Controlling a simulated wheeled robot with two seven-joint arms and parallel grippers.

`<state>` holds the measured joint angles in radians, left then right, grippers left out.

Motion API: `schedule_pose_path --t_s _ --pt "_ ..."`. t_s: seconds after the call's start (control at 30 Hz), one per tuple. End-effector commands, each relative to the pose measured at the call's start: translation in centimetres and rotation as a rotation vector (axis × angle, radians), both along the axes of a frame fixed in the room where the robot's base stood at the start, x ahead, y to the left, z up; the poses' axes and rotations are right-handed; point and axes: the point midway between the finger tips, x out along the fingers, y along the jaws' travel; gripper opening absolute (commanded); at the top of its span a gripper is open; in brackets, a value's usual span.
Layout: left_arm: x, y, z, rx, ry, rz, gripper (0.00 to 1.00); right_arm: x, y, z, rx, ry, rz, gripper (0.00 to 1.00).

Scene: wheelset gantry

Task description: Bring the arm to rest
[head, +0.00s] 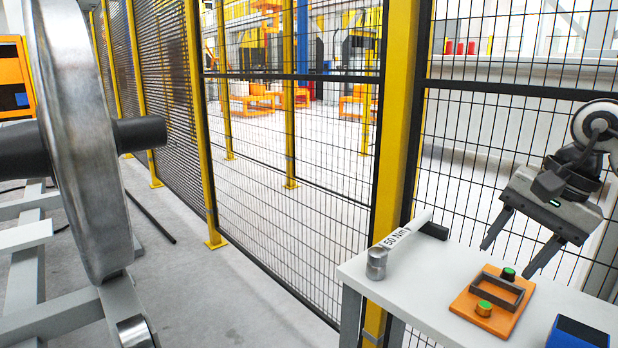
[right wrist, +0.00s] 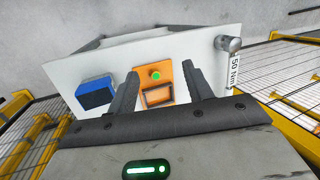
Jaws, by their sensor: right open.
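My right gripper (head: 508,246) comes in from the right in the head view, above a small white table (head: 417,305). Its two dark fingers are spread apart and point down, with nothing between them. Below it on the table lies an orange plate (head: 466,304) with a dark handle frame and two green-topped knobs. In the right wrist view the gripper (right wrist: 160,82) shows with its fingers apart, and the orange plate (right wrist: 170,76) appears beyond them. The fingers look clear of the plate. My left gripper is not in view.
A metal cylinder (head: 376,263) and a tool labelled 50 Nm (head: 407,231) are at the table's left end. A blue box (head: 577,332) is at its front right. A yellow-framed mesh fence (head: 300,160) stands behind. A large steel wheel (head: 84,130) on an axle stands left.

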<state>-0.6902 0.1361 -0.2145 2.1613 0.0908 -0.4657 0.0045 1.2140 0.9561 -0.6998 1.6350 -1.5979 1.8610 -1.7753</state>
Motion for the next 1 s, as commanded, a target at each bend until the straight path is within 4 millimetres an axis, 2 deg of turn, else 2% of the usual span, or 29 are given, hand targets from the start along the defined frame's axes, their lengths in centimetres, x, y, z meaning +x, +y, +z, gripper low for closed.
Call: schedule_pose_path --t_s 0.1,0.23,0.37,0.47,0.57,0.6,0.63,0.7,0.77,0.87,0.9,0.93,0.97,1.0 --pt "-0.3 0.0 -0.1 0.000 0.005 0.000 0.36 0.0 3.3 -1.8 0.116 0.033 0.000 0.51" --pt "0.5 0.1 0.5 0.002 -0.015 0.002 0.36 -0.3 7.1 -3.4 0.265 0.083 -0.016 0.51" --pt "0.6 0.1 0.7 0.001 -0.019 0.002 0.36 -1.3 11.8 -4.9 0.463 0.177 -0.055 0.51" --pt "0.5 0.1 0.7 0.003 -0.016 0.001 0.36 -2.7 16.4 -5.8 0.688 0.320 -0.124 0.51" --pt "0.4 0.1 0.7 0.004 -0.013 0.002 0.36 -4.6 21.3 -5.7 0.996 0.568 -0.263 0.51" --pt "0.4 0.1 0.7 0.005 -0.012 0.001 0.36 -5.3 22.9 -5.3 1.131 0.703 -0.346 0.51" --pt "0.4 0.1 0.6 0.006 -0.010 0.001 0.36 -5.6 23.8 -4.9 1.232 0.812 -0.415 0.51" --pt "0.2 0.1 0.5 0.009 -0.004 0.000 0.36 -5.7 24.8 -4.3 1.450 1.092 -0.599 0.51" --pt "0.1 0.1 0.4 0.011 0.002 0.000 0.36 -5.3 24.7 -4.4 1.616 1.351 -0.775 0.51" --pt "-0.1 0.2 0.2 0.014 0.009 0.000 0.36 -4.2 22.9 -6.6 1.846 1.819 -1.105 0.51" --pt "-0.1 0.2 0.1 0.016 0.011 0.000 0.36 -3.9 21.9 -8.3 1.918 2.018 -1.249 0.51" --pt "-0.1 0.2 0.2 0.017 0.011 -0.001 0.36 -3.8 21.1 -9.9 -1.862 -2.055 1.286 0.51" --pt "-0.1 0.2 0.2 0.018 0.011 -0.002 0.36 -3.9 20.2 -11.7 -1.697 -1.966 1.246 0.51" --pt "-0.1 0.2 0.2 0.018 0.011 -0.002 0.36 -4.4 19.1 -14.4 -1.486 -1.839 1.183 0.51"
